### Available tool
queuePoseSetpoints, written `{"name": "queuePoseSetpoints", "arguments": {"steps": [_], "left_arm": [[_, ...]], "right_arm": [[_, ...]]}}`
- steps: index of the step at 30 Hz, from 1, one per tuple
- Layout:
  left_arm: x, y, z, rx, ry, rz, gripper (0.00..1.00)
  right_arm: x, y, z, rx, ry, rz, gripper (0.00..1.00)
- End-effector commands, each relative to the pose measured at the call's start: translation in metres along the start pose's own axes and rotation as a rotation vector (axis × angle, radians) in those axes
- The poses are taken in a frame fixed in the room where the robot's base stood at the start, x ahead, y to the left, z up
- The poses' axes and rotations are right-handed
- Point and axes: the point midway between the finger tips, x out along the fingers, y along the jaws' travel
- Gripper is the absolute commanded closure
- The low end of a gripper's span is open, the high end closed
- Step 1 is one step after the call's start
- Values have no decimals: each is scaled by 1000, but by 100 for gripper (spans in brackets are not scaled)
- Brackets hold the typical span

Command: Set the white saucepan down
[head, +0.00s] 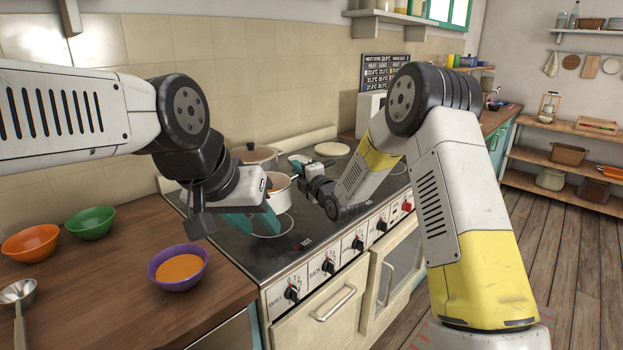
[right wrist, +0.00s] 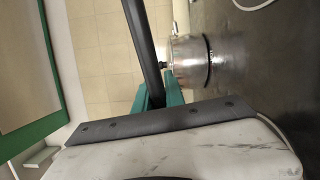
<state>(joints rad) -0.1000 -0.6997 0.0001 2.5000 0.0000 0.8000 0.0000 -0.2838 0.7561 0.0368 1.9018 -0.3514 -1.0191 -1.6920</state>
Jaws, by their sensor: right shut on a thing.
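The white saucepan (head: 281,201), with orange contents, is over the stove's dark glass top in the head view, just above a marked cooking ring. I cannot tell whether its base touches the glass. My right gripper (head: 302,184) is at the saucepan's right side, shut on its handle. In the right wrist view a dark handle (right wrist: 143,45) runs between the teal fingers (right wrist: 158,95); the saucepan's bowl is out of that view. My left gripper (head: 254,222) is empty, its teal fingers spread apart, in front of and left of the saucepan, partly overlapping it in the picture.
A larger metal pot (head: 256,153) stands behind the saucepan; a metal pot also shows in the right wrist view (right wrist: 192,62). Stove knobs line the front edge. Orange, green and purple bowls (head: 177,284) stand on the wooden counter (head: 110,300) at left.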

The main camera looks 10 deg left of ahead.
Motion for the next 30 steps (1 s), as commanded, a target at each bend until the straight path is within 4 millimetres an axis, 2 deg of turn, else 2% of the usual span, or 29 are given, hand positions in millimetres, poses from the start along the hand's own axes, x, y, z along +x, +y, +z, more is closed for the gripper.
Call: {"name": "queuePoseSetpoints", "arguments": {"steps": [3, 14, 30], "left_arm": [[0, 0, 0, 0, 0, 0, 64], [0, 0, 0, 0, 0, 0, 64], [0, 0, 0, 0, 0, 0, 64]], "right_arm": [[5, 4, 1, 1, 1, 6, 100], [6, 4, 0, 0, 3, 5, 100], [5, -39, -5, 1, 2, 3, 100]]}}
